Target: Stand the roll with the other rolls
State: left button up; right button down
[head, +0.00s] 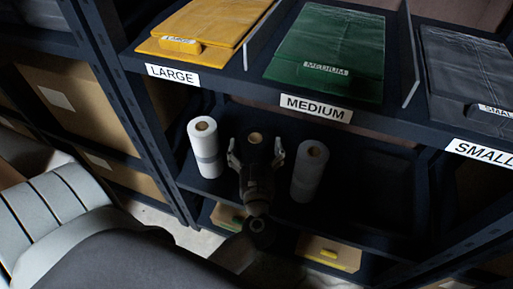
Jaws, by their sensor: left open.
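A white roll (204,148) with a grey band stands upright on the middle shelf at the left. A second pale roll (309,170) stands upright to the right, in shadow. Between them is a dark roll (255,139), with its brown core showing at the top. My left gripper (256,155) is open, with one fingertip on each side of the dark roll. The roll's lower part is hidden by the gripper, and I cannot tell whether the fingers touch it. My right gripper is not in view.
The upper shelf holds yellow bags (203,25), green bags (330,50) and dark grey bags (470,75) behind size labels. Its front edge overhangs the rolls. A shelf upright (135,105) stands at the left. The middle shelf looks clear to the right of the rolls.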

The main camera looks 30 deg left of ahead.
pick_arm(q)
jog(key=shift+v, duration=0.85)
jog(key=p+v, duration=0.2)
jog(key=v, duration=0.6)
jog(key=w+d+r+m+t+h, duration=0.45)
jog(key=d+r+m+h, duration=0.2)
jog(key=d+h, duration=0.4)
jog(key=s+d+f+m+g+h, duration=0.2)
jog(key=d+f+m+g+h, duration=0.3)
jog(key=m+h, duration=0.15)
jog(key=s+a+f+n+g+y, duration=0.3)
jog(key=s+a+f+g+y, duration=0.3)
jog(key=s+a+f+g, duration=0.4)
jog(key=s+a, duration=0.3)
jog(key=a, duration=0.1)
jog(key=shift+f+n, duration=0.2)
jog(key=shift+n, duration=0.2)
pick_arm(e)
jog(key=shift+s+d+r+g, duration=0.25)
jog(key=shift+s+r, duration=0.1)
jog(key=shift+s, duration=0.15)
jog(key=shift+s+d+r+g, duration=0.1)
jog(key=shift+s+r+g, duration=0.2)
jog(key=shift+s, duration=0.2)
